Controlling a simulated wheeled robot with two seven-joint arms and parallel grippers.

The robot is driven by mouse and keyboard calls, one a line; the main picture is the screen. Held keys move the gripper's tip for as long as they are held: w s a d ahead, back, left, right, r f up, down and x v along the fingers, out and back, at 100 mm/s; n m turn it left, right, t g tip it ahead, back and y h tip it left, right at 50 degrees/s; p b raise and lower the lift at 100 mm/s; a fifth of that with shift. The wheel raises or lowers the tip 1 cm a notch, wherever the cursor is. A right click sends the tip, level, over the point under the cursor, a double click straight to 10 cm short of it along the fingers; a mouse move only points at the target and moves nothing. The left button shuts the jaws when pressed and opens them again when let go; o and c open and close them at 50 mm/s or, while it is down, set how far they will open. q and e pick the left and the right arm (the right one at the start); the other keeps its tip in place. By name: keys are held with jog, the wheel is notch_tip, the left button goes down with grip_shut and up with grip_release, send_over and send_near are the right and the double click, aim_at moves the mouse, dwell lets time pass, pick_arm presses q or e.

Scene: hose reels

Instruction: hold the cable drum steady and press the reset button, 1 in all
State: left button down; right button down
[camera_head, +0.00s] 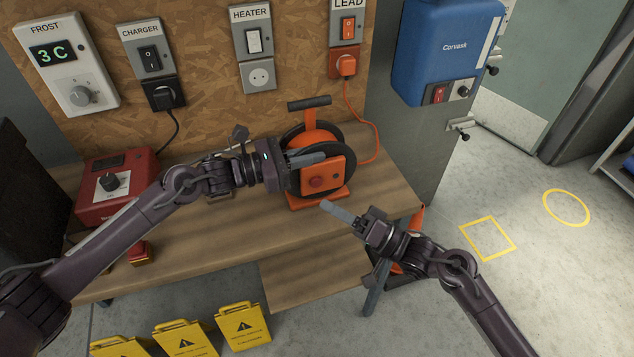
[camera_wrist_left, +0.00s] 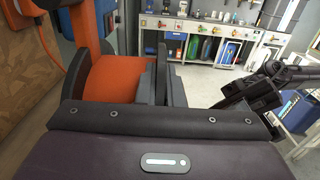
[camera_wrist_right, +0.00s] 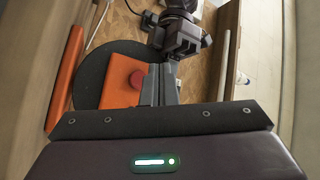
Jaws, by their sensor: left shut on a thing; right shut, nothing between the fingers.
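The cable drum (camera_head: 312,135) is an orange reel with black side discs and a top handle, upright on the bench. Its orange front panel (camera_head: 335,177) carries a red round reset button (camera_head: 317,182), which also shows in the right wrist view (camera_wrist_right: 136,79). My left gripper (camera_head: 308,158) is shut on the drum at its left front; the exact grip is partly hidden. The drum's orange core (camera_wrist_left: 118,80) shows beside its fingers in the left wrist view. My right gripper (camera_head: 326,205) is shut and empty, its tips just in front of and below the panel, seemingly apart from the button.
An orange cable (camera_head: 376,135) runs from the drum to a wall plug (camera_head: 343,64). A red box (camera_head: 115,187) and a small red button box (camera_head: 138,252) sit on the left of the bench (camera_head: 235,240). A blue Corvask unit (camera_head: 440,50) hangs at right.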

aim_at(312, 183)
jog(key=shift+w+a, duration=0.25)
jog(key=shift+w, duration=0.5)
jog(key=shift+w+a, duration=0.2)
jog(key=shift+w, duration=0.5)
dwell(1.0)
jog(key=shift+w+a, duration=0.15)
jog(key=shift+w, duration=0.2)
jog(key=shift+w+a, duration=0.15)
jog(key=shift+w, duration=0.45)
dwell(0.8)
jog(key=shift+s+d, duration=0.3)
jog(key=shift+s, duration=0.65)
jog(key=shift+s+d, duration=0.25)
jog(key=shift+s, duration=0.55)
jog(key=shift+s+d, duration=0.25)
jog(key=shift+s, duration=0.55)
jog(key=shift+s+d, duration=0.25)
jog(key=shift+s, duration=0.55)
